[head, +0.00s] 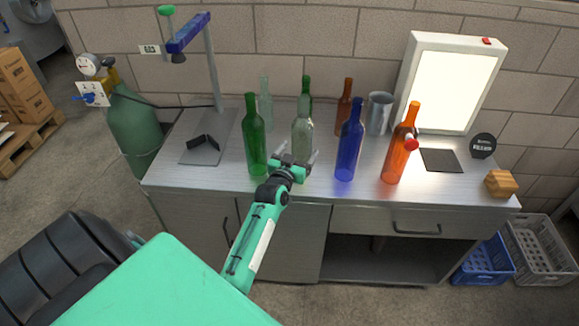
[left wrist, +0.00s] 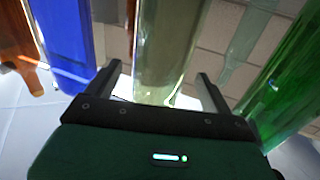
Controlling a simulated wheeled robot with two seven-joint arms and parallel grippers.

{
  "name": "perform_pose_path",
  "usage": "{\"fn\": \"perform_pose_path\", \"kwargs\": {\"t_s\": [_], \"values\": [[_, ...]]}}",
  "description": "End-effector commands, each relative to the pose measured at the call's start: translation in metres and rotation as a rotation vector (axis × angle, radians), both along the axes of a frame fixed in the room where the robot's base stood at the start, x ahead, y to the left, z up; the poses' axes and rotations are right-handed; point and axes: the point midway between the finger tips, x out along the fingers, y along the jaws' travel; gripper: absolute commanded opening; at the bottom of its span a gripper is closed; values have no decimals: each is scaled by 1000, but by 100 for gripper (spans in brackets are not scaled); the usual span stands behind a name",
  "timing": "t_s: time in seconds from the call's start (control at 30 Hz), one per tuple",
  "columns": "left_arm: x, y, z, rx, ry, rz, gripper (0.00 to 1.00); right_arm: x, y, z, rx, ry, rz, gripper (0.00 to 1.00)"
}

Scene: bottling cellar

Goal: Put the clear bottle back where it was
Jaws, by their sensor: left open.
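A clear, slightly greenish bottle (head: 302,131) stands upright on the metal bench, in the front middle. My left gripper (head: 298,157) reaches in from the front, open, its fingers on either side of this bottle's lower part. In the left wrist view the bottle (left wrist: 168,55) rises between the two fingertips (left wrist: 160,80), with a visible gap at least on the right finger. A second clear bottle (head: 265,108) stands farther back to the left; it also shows in the left wrist view (left wrist: 247,45). My right gripper is not in view.
A green bottle (head: 255,140) stands close left of the gripper, a blue bottle (head: 349,145) close right. An orange bottle (head: 397,150), a brown bottle (head: 344,108), another green bottle (head: 305,88) and a metal cup (head: 379,112) are also on the bench (head: 290,195). A lit panel (head: 445,90) stands behind.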

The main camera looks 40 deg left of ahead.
Motion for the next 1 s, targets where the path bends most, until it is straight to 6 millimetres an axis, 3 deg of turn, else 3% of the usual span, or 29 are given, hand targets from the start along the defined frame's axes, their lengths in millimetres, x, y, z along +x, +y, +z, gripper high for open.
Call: {"fn": "perform_pose_path", "kwargs": {"t_s": [0.2, 0.4, 0.87, 1.0], "values": [[-44, -11, -3, -1, 2, 0, 85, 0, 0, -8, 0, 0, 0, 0], [-70, -17, -1, -1, 0, 0, 85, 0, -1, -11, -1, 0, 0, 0], [-81, -22, -1, -1, 2, -4, 85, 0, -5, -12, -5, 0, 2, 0], [-81, -53, -14, 6, 31, -65, 85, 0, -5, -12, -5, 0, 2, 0]]}}
